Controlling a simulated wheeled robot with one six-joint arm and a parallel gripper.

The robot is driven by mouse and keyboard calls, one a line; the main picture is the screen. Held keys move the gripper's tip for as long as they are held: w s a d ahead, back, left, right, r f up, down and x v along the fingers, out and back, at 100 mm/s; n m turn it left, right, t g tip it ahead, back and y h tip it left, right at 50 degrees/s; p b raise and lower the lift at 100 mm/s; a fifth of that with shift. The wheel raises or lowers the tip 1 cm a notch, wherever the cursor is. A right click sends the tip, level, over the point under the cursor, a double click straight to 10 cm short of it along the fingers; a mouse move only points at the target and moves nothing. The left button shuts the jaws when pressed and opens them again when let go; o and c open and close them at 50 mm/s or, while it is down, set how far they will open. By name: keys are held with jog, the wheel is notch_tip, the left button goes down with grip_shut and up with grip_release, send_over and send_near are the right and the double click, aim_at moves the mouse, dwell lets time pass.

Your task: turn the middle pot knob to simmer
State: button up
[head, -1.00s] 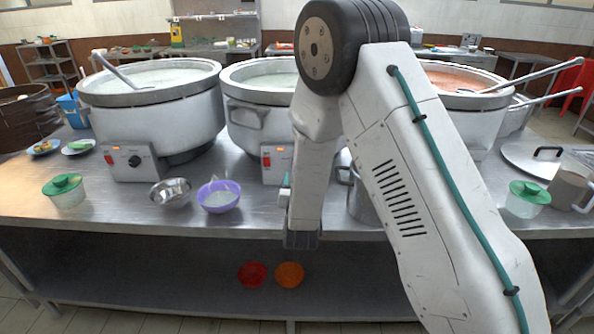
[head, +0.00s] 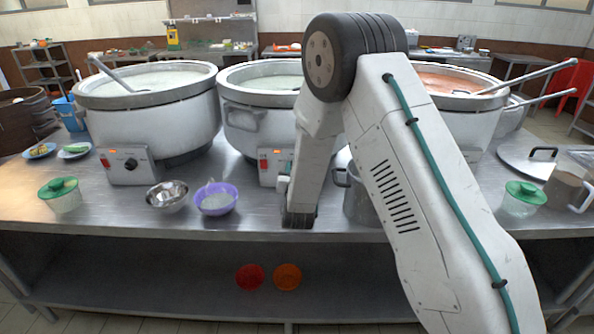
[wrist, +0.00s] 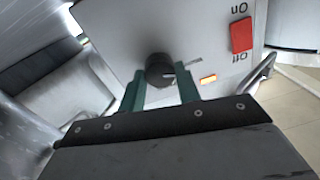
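The middle pot (head: 242,124) is a big white stockpot with a steel rim and pale congee in it. Its control box (head: 268,179) with a red switch is partly covered by my arm, and the knob is hidden there. In the wrist view, which shows the panel upside down, the dark round knob (wrist: 160,70) has a pale pointer mark. The red On/Off switch (wrist: 242,35) and a lit orange lamp (wrist: 208,79) are beside it. My gripper (wrist: 160,76) is open, its green fingertips on either side of the knob with gaps visible. I cannot tell how deep they reach.
The left pot (head: 150,110) has its own knob (head: 131,164). A steel bowl (head: 168,196) and a purple bowl (head: 215,200) stand near the table's front edge. A steel pot (head: 360,200) is close to my arm's right. The right pot (head: 470,125) stands behind my arm.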

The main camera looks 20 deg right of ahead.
jog(key=shift+d, duration=0.2)
jog(key=shift+a, duration=0.2)
jog(key=m, duration=0.7)
jog(key=shift+s+f, duration=0.1)
jog(key=shift+f, duration=0.05)
jog(key=m, duration=0.7)
jog(key=shift+f+h, duration=0.15)
jog(key=shift+h, duration=0.25)
jog(key=shift+s, duration=0.1)
jog(key=o, duration=1)
